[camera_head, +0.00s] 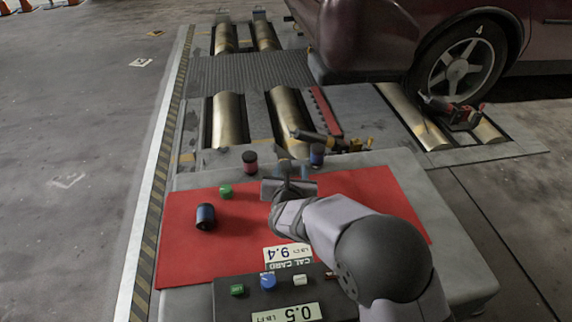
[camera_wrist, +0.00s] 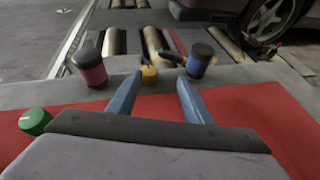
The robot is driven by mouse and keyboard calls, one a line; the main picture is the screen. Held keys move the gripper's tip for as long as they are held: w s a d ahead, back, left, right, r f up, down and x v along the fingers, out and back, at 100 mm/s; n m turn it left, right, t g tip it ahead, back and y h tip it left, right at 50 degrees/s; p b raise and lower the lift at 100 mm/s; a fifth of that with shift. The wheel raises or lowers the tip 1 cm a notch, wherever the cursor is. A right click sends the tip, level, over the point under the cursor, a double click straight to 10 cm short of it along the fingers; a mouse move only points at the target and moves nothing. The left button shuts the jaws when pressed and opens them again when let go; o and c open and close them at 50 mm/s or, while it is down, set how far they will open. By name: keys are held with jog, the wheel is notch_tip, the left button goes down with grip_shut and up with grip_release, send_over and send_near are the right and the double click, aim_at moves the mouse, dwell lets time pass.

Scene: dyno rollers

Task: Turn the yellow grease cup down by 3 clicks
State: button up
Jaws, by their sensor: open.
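The small yellow grease cup (camera_wrist: 149,76) shows in the wrist view beyond my gripper, at the far edge of the bench. My gripper (camera_wrist: 160,80) is open, and its two blue fingers point toward the cup. The cup appears between the fingertips, closer to the left one. I cannot tell whether the fingers reach around it, and no contact shows. In the head view my gripper (camera_head: 286,168) and wrist hide the yellow cup.
A red dark-capped cup (camera_wrist: 90,66) stands left of the yellow cup and a blue one (camera_wrist: 199,60) right. A green knob (camera_wrist: 35,120) is nearer left. A dark blue cylinder (camera_head: 205,216) lies on the red mat (camera_head: 180,245). A display panel (camera_head: 285,313) is in front.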

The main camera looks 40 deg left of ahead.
jog(key=shift+s+a+f+n, duration=0.1)
jog(key=shift+s+a+n, duration=0.45)
jog(key=shift+a, duration=0.25)
jog(key=shift+y, duration=0.3)
jog(key=shift+b+x, duration=0.6)
jog(key=shift+x, duration=3.05)
jog(key=shift+d, duration=0.1)
jog(key=shift+c, duration=0.3)
jog(key=c, duration=1)
